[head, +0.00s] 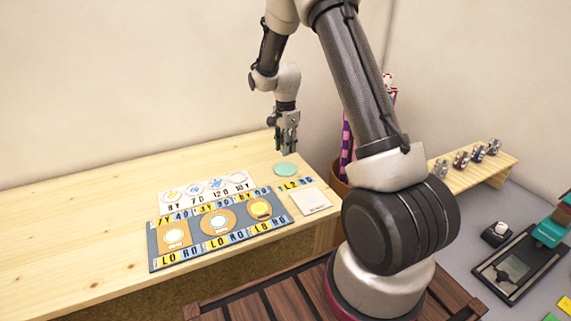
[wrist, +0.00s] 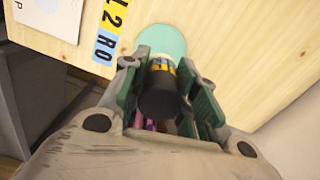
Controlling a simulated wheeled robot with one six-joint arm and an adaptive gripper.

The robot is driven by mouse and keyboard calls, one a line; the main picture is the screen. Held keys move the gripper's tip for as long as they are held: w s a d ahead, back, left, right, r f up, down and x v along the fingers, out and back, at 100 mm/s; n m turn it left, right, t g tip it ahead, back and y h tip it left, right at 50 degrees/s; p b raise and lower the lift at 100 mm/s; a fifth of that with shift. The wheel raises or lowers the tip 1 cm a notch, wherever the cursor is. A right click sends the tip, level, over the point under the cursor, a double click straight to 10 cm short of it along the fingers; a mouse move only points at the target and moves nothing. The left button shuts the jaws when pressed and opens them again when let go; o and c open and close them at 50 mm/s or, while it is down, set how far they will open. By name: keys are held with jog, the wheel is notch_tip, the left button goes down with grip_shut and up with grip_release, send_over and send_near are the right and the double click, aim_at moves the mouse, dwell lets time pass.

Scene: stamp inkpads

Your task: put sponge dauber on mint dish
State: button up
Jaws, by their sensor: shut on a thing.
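The sponge dauber (wrist: 160,92) is a dark cylinder with a yellow and blue band, held between my gripper's fingers in the wrist view. My gripper (wrist: 168,75) is shut on it. In the head view my gripper (head: 288,150) hangs just above the mint dish, and the dauber is hard to make out there. The mint dish (head: 286,169) is a flat round mint-green disc on the wooden table. It also shows in the wrist view (wrist: 165,38), just beyond the dauber and partly covered by it. I cannot tell whether the dauber touches the dish.
The wooden table (head: 90,200) has a grey board (head: 190,240) with round pads, a white card strip (head: 205,190) and a white square (head: 310,201) near the dish. A basket with rolls (head: 342,180) stands at the table's right edge. The table's left side is clear.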

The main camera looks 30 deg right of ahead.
jog(key=shift+f, duration=3.05)
jog(key=shift+f, duration=0.15)
jog(key=o, duration=0.9)
